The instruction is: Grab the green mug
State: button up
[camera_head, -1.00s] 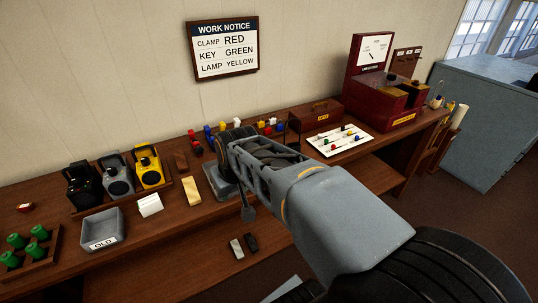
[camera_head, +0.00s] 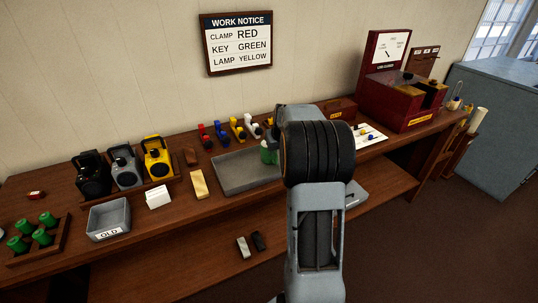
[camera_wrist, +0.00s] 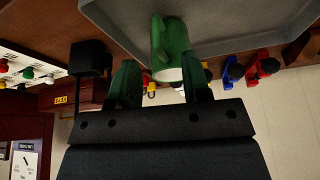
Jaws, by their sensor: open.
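The green mug (camera_head: 268,153) shows in the head view at the right end of a grey tray (camera_head: 232,172), partly hidden behind my arm. In the wrist view, which looks upside down, the green mug (camera_wrist: 172,42) lies close ahead, with a pale end facing me. My gripper (camera_wrist: 160,68) is open, with one finger on each side of the mug's near end. I cannot tell whether either finger touches it. The gripper is mostly hidden by my arm in the head view.
Coloured clamps (camera_head: 238,130) stand in a row behind the tray. Lamps (camera_head: 157,157), a grey "OLD" bin (camera_head: 108,219) and green spools (camera_head: 42,237) are to the left. A small red-brown box (camera_head: 338,108) and a large dark red cabinet (camera_head: 400,100) stand to the right.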

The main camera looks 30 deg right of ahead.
aim_at(276, 156)
jog(key=shift+p+x, duration=0.35)
jog(key=shift+x, duration=2.95)
jog(key=shift+s, duration=0.2)
jog(key=shift+c, duration=0.2)
grip_shut()
